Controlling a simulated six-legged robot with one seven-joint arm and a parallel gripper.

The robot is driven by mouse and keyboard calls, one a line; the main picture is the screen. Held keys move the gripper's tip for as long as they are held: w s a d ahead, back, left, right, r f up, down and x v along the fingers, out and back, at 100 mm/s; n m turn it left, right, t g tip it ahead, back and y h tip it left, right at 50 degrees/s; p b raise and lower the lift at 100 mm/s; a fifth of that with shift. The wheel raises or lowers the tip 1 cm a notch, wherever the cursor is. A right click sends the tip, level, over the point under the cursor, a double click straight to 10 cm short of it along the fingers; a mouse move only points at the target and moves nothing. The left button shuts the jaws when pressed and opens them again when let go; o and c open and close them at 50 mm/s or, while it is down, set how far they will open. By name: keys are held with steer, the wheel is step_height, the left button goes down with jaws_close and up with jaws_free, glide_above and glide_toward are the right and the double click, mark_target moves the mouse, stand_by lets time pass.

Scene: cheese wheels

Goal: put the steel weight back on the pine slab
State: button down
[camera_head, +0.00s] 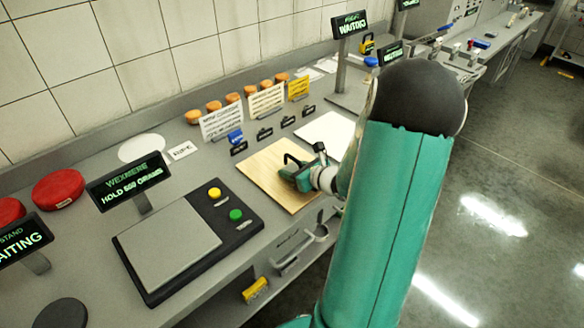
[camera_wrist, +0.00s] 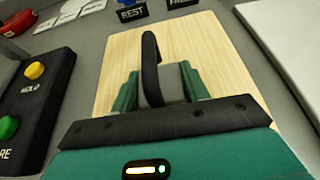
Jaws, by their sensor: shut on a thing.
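The pine slab (camera_head: 262,172) is a pale wooden board on the grey counter, right of the scale. It fills the middle of the wrist view (camera_wrist: 207,48). My gripper (camera_head: 298,172) is over the right part of the slab. In the wrist view my green fingers (camera_wrist: 158,87) are closed on the steel weight (camera_wrist: 172,80), a grey piece mostly hidden by my gripper. A dark curved bar rises in front of it. I cannot tell whether the weight touches the slab or hangs just above it.
A scale (camera_head: 170,245) with yellow and green buttons stands left of the slab. A white board (camera_head: 325,133) lies on its far side. Small black labels (camera_head: 264,133), upright cards and orange cheeses (camera_head: 232,98) line the back. Red wheels (camera_head: 58,187) sit at left.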

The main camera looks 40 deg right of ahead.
steer(key=shift+s+d+r, duration=0.1)
steer(key=shift+s, duration=0.15)
steer(key=shift+w+f, duration=0.15)
steer(key=shift+f, duration=0.05)
steer(key=c, duration=0.7)
jaws_free()
steer(key=shift+s, duration=0.2)
steer(key=shift+w, duration=0.1)
steer(key=shift+r, duration=0.1)
